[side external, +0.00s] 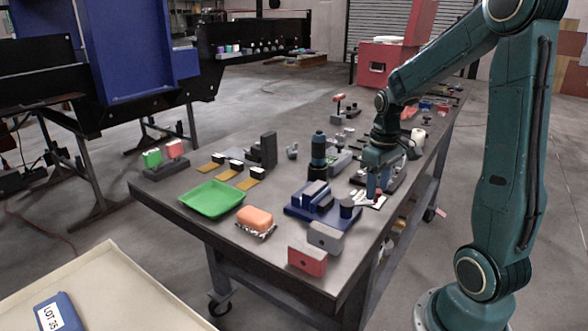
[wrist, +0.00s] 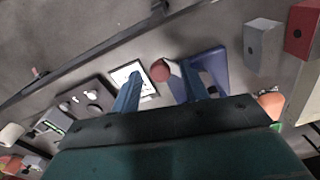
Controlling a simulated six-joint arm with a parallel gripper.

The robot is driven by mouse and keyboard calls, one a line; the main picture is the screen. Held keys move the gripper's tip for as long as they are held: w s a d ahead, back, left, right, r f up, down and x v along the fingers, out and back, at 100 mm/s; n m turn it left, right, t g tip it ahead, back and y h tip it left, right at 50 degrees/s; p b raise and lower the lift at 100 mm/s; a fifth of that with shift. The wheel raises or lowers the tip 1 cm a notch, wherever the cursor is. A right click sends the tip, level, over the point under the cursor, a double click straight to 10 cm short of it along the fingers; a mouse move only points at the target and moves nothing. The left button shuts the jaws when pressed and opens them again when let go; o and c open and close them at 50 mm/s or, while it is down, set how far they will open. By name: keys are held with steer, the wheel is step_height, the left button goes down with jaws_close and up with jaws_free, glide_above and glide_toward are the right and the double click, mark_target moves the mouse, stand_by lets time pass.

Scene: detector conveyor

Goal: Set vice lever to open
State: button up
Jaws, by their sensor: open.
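The vice, with a blue base (side external: 296,211) and grey jaws (side external: 315,192), stands near the front of the bench. A dark round knob or post (side external: 347,207) stands at its right end; I cannot tell whether this is the lever or which way it is set. In the wrist view the blue base (wrist: 214,60) is partly hidden behind a finger. A reddish round top (wrist: 160,71) shows between my fingers there. My gripper (side external: 374,195) points down just right of the vice. In the wrist view my gripper (wrist: 162,90) has its fingers apart, with nothing held.
A white card with a dark border (wrist: 134,78) lies under the gripper. Grey (side external: 325,237) and red (side external: 307,260) blocks stand in front of the vice. An orange block (side external: 255,218), a green tray (side external: 211,198) and a dark bottle-like cylinder (side external: 318,150) are nearby.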

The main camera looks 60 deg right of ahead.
steer(key=shift+f, duration=0.1)
steer(key=shift+c, duration=0.4)
jaws_close()
steer(key=shift+s+a, duration=0.1)
steer(key=shift+a, duration=0.05)
steer(key=a+m, duration=0.9)
steer(key=m, duration=0.6)
steer(key=shift+w+m, duration=0.2)
steer(key=shift+m, duration=0.2)
stand_by(0.5)
